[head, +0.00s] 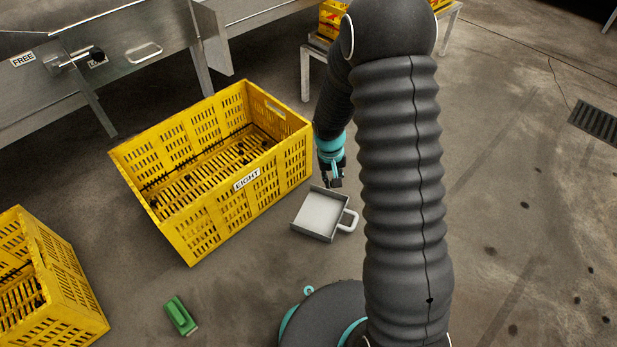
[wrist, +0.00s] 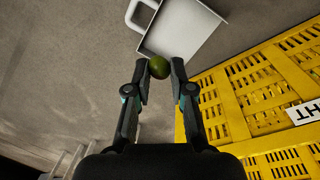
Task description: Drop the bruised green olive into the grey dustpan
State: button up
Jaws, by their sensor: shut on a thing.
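The green olive (wrist: 158,67) sits between the fingertips of my gripper (wrist: 160,72) in the wrist view, and the fingers are shut on it. Its skin is dark green with a brownish tint. The grey dustpan (wrist: 186,32) lies just beyond the olive in the wrist view, with its handle at the upper left. In the head view, the dustpan (head: 318,213) lies on the floor, and my gripper (head: 334,182) is above its back edge. I cannot see the olive in the head view. The dustpan looks empty.
A yellow crate labelled EIGHT (head: 216,211) stands left of the dustpan, close to my gripper. Another yellow crate (head: 62,270) is at the lower left. A green brush-like item (head: 180,316) lies on the floor. A metal machine (head: 110,60) stands behind. Dark spots dot the floor at right.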

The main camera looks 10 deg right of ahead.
jog(key=shift+n, duration=0.3)
jog(key=w+f+p, duration=0.1)
jog(key=w+p, duration=0.1)
jog(key=w+f+p, duration=0.1)
jog(key=f+p, duration=0.1)
jog(key=shift+w, duration=0.4)
jog(key=shift+n, duration=0.4)
jog(key=w+f+p, duration=0.1)
jog(key=f, duration=0.1)
jog(key=f+p, duration=0.2)
jog(key=w+f+p, duration=0.1)
jog(key=f, duration=0.1)
jog(key=shift+w+a+f+p, duration=0.25)
jog(key=shift+w+f+p, duration=0.1)
jog(key=shift+f, duration=0.05)
notch_tip(320, 180, down, 7)
jog(key=shift+w+f+b, duration=0.1)
jog(key=shift+b, duration=0.95)
jog(key=o, duration=0.8)
jog(key=shift+c, duration=0.2)
